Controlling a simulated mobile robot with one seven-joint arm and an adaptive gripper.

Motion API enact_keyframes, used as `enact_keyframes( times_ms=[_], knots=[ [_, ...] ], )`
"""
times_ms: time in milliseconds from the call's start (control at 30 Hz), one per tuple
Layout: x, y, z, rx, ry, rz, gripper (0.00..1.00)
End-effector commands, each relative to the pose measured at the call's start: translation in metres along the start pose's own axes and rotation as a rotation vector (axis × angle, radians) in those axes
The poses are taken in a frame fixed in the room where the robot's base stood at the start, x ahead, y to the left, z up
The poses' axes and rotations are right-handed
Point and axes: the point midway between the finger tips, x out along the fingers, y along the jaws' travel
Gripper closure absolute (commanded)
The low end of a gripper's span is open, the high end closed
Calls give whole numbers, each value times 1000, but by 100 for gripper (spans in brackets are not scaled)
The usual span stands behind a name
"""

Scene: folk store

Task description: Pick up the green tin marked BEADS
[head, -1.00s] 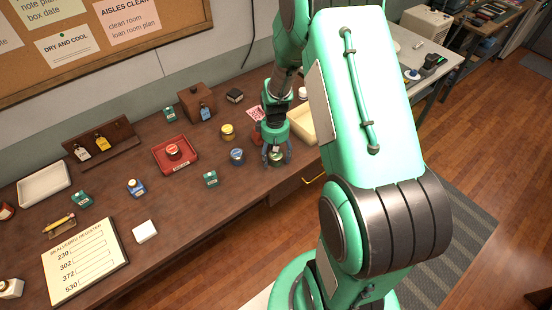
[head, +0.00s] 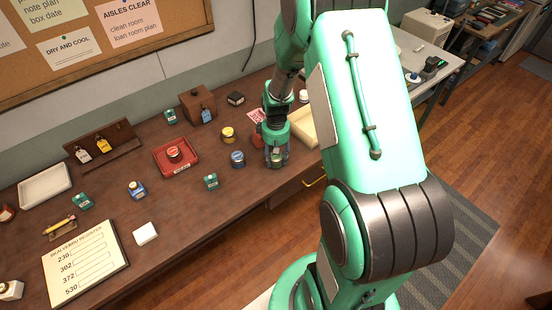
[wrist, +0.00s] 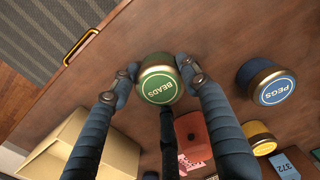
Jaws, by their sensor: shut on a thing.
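The green tin marked BEADS (wrist: 158,84) has a gold rim and stands out in the wrist view, its label readable on the lid. My gripper (wrist: 157,72) is shut on it, with one dark finger against each side. In the head view my gripper (head: 276,158) is low over the desk near its front edge, around the tin, which is mostly hidden there. I cannot tell whether the tin is clear of the desk.
A blue tin marked PEGS (wrist: 273,84) stands to the right in the wrist view. A yellow tin (wrist: 260,138), a red item (wrist: 191,132) and a cream tray (wrist: 65,150) are close by. A red tray (head: 191,165) holds a red tin. The desk's front edge is near.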

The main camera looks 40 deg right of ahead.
Motion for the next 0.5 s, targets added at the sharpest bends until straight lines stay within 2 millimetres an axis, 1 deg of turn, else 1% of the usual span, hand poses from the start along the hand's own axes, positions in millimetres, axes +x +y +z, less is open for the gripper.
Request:
enact_keyframes(
  times_ms=[167, 233, 367, 500],
  knots=[
    [-20, 1, -1, 0, 2, 2, 87],
    [-31, 1, -1, -1, 2, 1, 87],
    [-32, -10, 17, -1, -1, 0, 87],
    [-34, -22, 40, -1, -1, 0, 87]
  ],
)
